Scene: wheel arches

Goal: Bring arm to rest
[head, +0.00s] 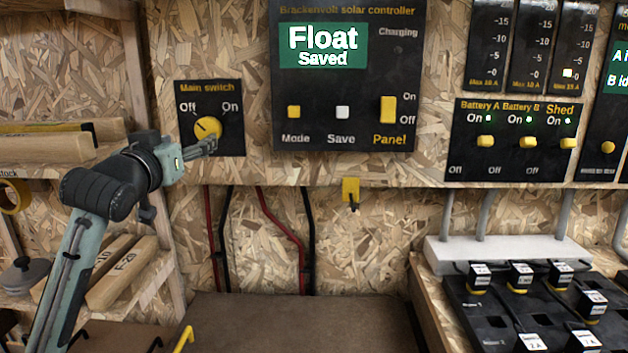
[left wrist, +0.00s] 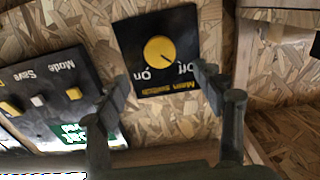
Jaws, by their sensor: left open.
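My left arm comes in from the left in the head view. Its gripper (head: 208,147) is in front of the lower part of the main switch panel (head: 184,98), just below the round yellow knob (head: 208,127). The left wrist view shows the two fingers (left wrist: 165,79) spread apart with nothing between them. The same knob (left wrist: 159,49) shows upside down beyond the fingertips, and its dark mark points towards Off. Whether a finger touches the panel is hard to tell. My right gripper is not in view.
The solar controller (head: 345,100) reads "Float" and "Saved". Battery A, Battery B and Shed switches (head: 514,142) have green lights by On. A yellow hook (head: 351,190) juts from the board. The brown surface (head: 300,325) below is bare.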

